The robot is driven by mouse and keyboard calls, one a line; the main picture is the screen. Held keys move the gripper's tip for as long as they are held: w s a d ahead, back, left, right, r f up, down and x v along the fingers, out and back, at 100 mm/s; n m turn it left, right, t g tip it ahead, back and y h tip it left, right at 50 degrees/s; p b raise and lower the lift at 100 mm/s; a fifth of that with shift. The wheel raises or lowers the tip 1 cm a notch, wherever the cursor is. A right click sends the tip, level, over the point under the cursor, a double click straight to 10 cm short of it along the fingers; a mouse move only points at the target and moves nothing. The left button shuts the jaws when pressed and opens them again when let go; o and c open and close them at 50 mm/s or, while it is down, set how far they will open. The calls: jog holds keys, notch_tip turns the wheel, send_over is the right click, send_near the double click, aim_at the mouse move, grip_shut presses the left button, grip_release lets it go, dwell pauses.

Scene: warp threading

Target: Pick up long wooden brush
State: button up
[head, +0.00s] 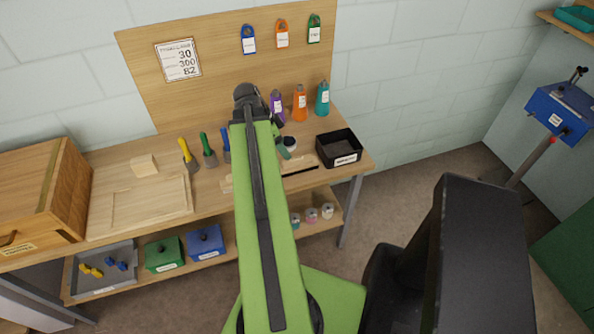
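A long light wooden piece with a dark strip along its right part, seemingly the long wooden brush (301,170), lies near the front edge of the wooden workbench (216,197). My green arm crosses in front of its middle. A short pale end shows left of the arm. My gripper (286,151) is small and partly hidden behind the arm, above the bench and just behind the brush in the picture. Whether its fingers are open or shut does not show. I see no clear contact with the brush.
A black open bin (339,148) stands right of the brush. Purple, orange and teal bottles (300,103) stand behind. Yellow, green and blue-handled tools (208,150) stand left of the arm. A wooden board (140,207) and cabinet (40,197) fill the left side.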

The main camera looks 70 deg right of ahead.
aim_at(294, 160)
jog(key=b+x, duration=0.6)
jog(key=x, duration=0.2)
jog(key=shift+w+f, duration=0.1)
jog(key=shift+f, duration=0.1)
jog(key=b+x, duration=0.4)
jog(key=x, duration=0.1)
jog(key=shift+d+b, duration=0.35)
jog(key=shift+d, duration=0.05)
jog(key=shift+c, duration=0.4)
grip_shut()
